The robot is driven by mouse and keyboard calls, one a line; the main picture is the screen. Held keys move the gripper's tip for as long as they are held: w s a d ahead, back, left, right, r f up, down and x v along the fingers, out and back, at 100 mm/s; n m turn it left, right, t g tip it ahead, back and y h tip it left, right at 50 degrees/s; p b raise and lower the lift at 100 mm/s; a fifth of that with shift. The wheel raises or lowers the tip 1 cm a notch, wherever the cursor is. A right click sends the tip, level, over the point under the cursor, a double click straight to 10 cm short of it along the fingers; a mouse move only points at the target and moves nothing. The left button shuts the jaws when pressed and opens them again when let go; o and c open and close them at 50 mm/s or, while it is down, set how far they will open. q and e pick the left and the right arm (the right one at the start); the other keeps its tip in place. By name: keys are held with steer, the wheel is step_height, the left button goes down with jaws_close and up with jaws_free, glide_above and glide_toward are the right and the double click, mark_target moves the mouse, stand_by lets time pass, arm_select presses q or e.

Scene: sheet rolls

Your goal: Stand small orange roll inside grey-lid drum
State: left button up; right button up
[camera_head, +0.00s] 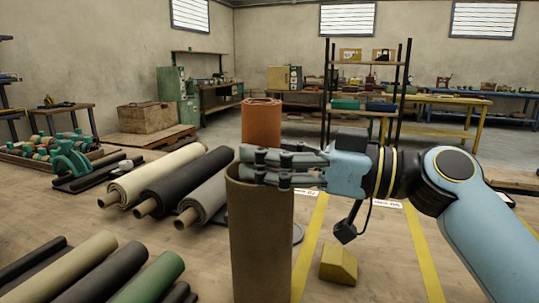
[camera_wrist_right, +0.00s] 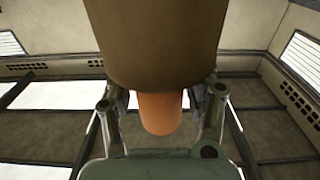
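The small orange roll (camera_head: 262,122) stands upright above the tall brown drum (camera_head: 260,245) in the head view. Its lower part is hidden by my fingers and the drum's rim. My right gripper (camera_head: 266,167) comes in level from the right, at the drum's open top, with its fingers around the roll, shut on it. In the right wrist view the orange roll (camera_wrist_right: 160,112) shows between the fingers, partly covered by the brown drum (camera_wrist_right: 155,40). I cannot tell how deep the roll sits. My left gripper is not in view.
A grey disc (camera_head: 298,233) shows partly behind the drum. A yellow block (camera_head: 338,264) lies on the floor to the right. Large cream (camera_head: 155,175) and black rolls lie left of the drum, with more rolls at front left. A shelf rack (camera_head: 365,105) stands behind.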

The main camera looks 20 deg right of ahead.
mark_target(267, 100)
steer(key=o, duration=0.5)
steer(key=shift+s+d+f+h, duration=0.1)
steer(key=shift+f+h, duration=0.2)
steer(key=shift+f, duration=1.15)
step_height(267, 100, up, 12)
steer(key=shift+r, duration=0.45)
steer(key=shift+f, duration=0.1)
